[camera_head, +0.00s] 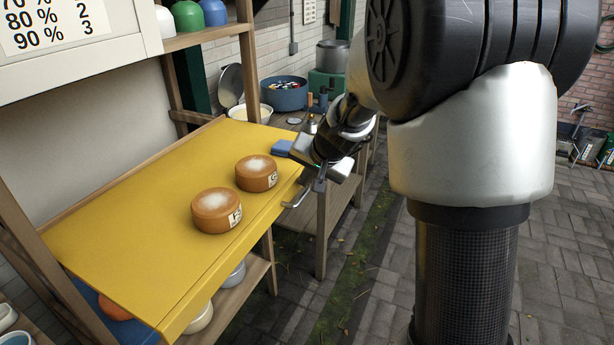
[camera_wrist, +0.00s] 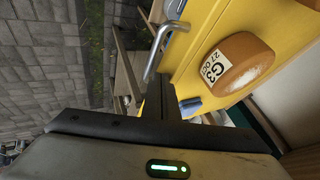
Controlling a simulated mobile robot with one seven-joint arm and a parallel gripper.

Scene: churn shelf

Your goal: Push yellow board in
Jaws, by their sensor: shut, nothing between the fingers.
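The yellow board (camera_head: 150,215) lies flat on the wooden shelf, its front edge standing out past the front posts. Two round orange-brown blocks with pale tops and labels sit on it, one nearer (camera_head: 216,211) and one farther (camera_head: 256,174). In the wrist view the board (camera_wrist: 205,35) fills the upper right, with one labelled block (camera_wrist: 240,64) on it. A metal bar handle (camera_wrist: 160,47) is at the board's front edge; it also shows in the head view (camera_head: 297,199). My gripper (camera_head: 319,184) is shut and empty beside the board's right end, near the handle. Contact cannot be told.
A small blue object (camera_head: 282,147) is at the board's far right corner. Bowls sit on the lower shelf (camera_head: 235,290). The paved floor (camera_head: 340,310) in front is clear.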

